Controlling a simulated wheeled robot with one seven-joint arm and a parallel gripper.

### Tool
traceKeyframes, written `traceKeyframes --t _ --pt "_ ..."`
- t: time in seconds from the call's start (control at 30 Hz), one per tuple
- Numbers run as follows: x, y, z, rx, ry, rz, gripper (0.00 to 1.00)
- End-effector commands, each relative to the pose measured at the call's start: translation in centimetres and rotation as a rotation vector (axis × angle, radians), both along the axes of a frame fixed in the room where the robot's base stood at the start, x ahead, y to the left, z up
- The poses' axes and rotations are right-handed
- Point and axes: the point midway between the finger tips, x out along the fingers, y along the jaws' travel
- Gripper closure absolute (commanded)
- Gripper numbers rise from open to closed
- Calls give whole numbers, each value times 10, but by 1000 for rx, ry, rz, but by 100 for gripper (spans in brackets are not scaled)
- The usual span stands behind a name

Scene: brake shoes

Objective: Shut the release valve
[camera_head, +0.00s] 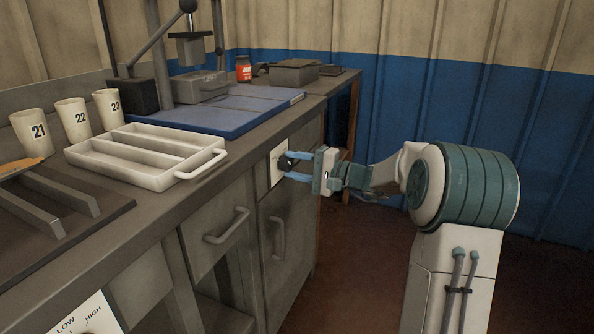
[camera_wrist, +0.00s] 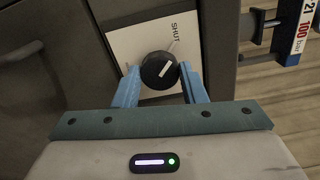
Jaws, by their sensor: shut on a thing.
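The release valve is a round black knob (camera_wrist: 158,70) with a white pointer line, on a white plate (camera_wrist: 122,47) marked SHUT. In the wrist view the pointer line is tilted and does not clearly line up with the mark by the word SHUT. In the head view the knob (camera_head: 285,163) sits on the cabinet front, on its plate (camera_head: 275,171). My gripper (camera_wrist: 160,80) has its blue fingers on both sides of the knob, shut on it. It also shows in the head view (camera_head: 291,167), reaching in from the right. The fingers partly cover the plate.
The bench (camera_head: 215,183) carries a white tray (camera_head: 130,166), numbered cups (camera_head: 72,120) and a press (camera_head: 197,85). A LOW/HIGH dial plate (camera_head: 85,318) is at lower left. Floor to the right of the bench is free around my arm.

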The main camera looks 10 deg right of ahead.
Motion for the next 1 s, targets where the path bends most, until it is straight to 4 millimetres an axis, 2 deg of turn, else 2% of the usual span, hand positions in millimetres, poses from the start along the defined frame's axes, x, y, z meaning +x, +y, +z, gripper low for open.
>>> traceKeyframes --t 0.37,0.4,0.47,0.8,1.0 --pt "-2 2 -3 -5 1 8 85" --pt "-1 2 -3 -5 1 8 54" --pt "-1 2 -3 -4 2 7 41" --pt "-2 -4 -1 -3 -1 -1 41" --pt "-20 -29 2 -2 2 -5 41"
